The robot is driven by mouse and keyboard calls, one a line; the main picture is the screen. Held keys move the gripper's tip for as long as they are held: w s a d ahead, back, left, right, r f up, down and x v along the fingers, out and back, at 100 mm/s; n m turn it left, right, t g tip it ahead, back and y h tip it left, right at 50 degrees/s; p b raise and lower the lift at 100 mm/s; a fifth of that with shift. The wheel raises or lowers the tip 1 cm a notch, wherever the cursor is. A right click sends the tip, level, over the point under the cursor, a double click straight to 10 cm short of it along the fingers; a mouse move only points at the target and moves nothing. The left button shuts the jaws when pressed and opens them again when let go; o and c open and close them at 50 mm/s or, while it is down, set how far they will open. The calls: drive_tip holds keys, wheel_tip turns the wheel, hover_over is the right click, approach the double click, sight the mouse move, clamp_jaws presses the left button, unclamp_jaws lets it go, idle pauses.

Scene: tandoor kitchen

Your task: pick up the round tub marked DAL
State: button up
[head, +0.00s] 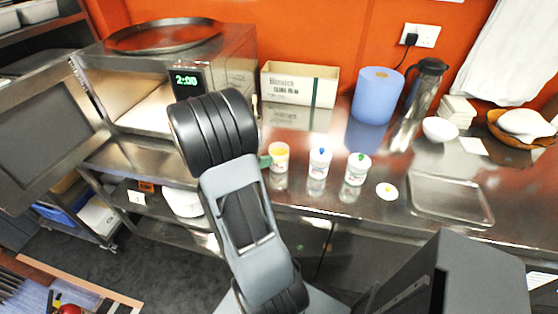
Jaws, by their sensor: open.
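Three small round white tubs stand upright in a row near the front edge of the steel counter. The middle tub (320,164) has a white top with a blue spot. The right tub (356,170) has a white top with a green spot. Their markings are too small to read, so I cannot tell which is marked DAL. My arm crosses the middle of the picture, just left of the left tub.
A flat white disc with a yellow spot (387,191) lies right of the tubs, before an empty steel tray (450,213). Behind stand a carton (300,84), a blue roll (377,96) and a flask (425,85). An open-doored microwave (235,70) stands left.

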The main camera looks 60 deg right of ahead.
sight(287, 149)
drive_tip(key=shift+x, duration=3.9)
drive_tip(key=shift+w+f, duration=0.15)
drive_tip(key=shift+f, duration=0.05)
drive_tip(key=shift+c, duration=0.2)
drive_tip(key=c, duration=1.4)
